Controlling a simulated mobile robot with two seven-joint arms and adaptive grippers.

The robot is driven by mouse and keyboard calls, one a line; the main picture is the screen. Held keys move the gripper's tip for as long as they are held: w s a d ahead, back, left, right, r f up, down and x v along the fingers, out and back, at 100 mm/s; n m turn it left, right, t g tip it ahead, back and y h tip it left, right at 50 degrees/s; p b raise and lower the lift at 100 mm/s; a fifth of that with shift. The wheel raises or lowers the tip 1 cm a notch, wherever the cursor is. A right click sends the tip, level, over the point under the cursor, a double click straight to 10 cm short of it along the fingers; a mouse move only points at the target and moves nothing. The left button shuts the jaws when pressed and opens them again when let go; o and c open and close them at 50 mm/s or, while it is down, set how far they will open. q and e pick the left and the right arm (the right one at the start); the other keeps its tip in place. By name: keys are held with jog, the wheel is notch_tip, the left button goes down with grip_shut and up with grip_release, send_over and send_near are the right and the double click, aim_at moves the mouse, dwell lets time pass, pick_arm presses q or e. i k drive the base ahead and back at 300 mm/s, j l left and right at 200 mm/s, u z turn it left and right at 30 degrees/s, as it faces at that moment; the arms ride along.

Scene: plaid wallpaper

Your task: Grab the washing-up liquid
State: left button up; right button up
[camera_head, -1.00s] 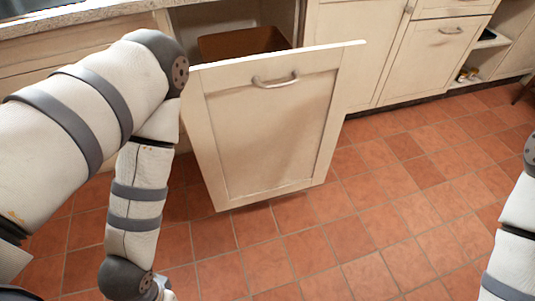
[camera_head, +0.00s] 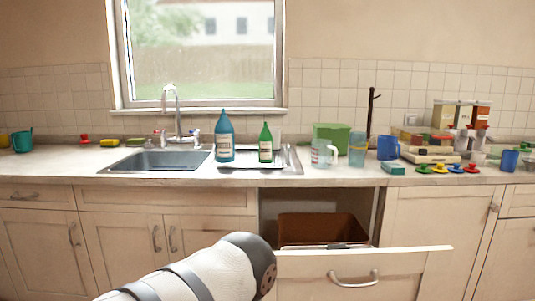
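Two bottles stand upright on the tray (camera_head: 252,164) beside the sink. One is a taller blue bottle (camera_head: 224,140) with a pale label, on the left. The other is a smaller green bottle (camera_head: 265,148) with a pale label, on the right. I cannot read the labels, so I cannot tell which is the washing-up liquid. A link of my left arm shows at the bottom, well below the bottles. Neither gripper is in view.
A pull-out cabinet front (camera_head: 350,275) stands open below the counter, with a brown bin (camera_head: 320,228) inside. The sink (camera_head: 155,160) is left of the bottles. A glass jug (camera_head: 323,153), a clear blue cup (camera_head: 358,150) and a green box (camera_head: 332,135) stand to their right.

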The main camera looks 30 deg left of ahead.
aim_at(265, 138)
jog(key=j, duration=0.5)
jog(key=j+z, duration=0.15)
jog(key=j, duration=0.9)
jog(key=k+j+z, duration=0.15)
jog(key=j, duration=0.85)
jog(key=k+j+z, duration=0.15)
jog(key=j, duration=0.9)
jog(key=k+j+z, duration=0.15)
jog(key=j, duration=0.35)
